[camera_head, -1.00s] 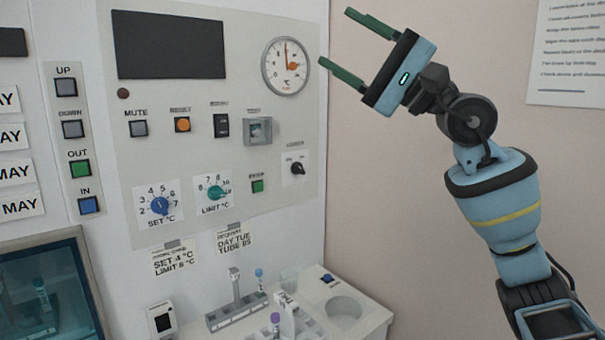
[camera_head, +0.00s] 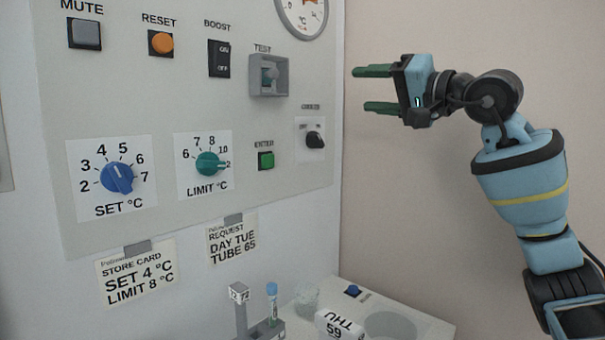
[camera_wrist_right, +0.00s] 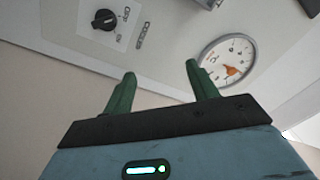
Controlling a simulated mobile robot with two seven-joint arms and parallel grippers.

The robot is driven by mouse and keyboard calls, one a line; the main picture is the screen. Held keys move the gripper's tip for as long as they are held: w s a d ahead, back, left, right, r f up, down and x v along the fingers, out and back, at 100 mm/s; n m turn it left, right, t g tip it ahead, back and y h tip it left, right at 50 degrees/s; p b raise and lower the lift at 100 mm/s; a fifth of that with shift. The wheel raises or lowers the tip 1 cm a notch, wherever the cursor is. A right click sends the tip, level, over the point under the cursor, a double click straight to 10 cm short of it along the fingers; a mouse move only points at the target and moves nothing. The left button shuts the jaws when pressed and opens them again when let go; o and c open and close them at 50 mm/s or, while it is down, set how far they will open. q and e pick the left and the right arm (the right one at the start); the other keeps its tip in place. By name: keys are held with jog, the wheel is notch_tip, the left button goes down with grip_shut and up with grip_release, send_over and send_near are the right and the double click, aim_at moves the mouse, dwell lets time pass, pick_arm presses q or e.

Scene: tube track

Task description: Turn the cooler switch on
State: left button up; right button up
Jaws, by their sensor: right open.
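The cooler switch (camera_head: 315,139) is a black rotary knob on a white plate, low on the right side of the grey control panel (camera_head: 180,225). It also shows in the right wrist view (camera_wrist_right: 104,19), at the upper left, beyond the fingertips. My right gripper (camera_head: 362,89) is open and empty, to the right of the panel and a little above the knob, its green fingers pointing left. The fingers also show in the right wrist view (camera_wrist_right: 161,72), apart from the knob. The knob's exact setting is too small to read surely. My left gripper is out of view.
A blue SET dial (camera_head: 118,177), a teal LIMIT dial (camera_head: 208,163), a green ENTER button (camera_head: 266,160) and a boxed TEST switch (camera_head: 269,76) sit left of the knob. Below is a white bench (camera_head: 425,325) with a tube rack. The bare wall on the right is clear.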

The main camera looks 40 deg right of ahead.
jog(key=b, duration=0.5)
send_near(320, 142)
jog(key=r, duration=0.1)
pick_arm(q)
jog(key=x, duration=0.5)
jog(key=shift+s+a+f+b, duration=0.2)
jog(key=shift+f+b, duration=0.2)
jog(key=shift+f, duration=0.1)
pick_arm(e)
jog(key=shift+w+f+g, duration=0.15)
jog(key=shift+w+g, duration=0.25)
jog(key=shift+w, duration=0.2)
jog(key=w, duration=0.2)
jog(key=w+p, duration=0.1)
jog(key=w, duration=0.4)
jog(key=shift+w+a+p, duration=0.35)
jog(key=shift+a, duration=0.05)
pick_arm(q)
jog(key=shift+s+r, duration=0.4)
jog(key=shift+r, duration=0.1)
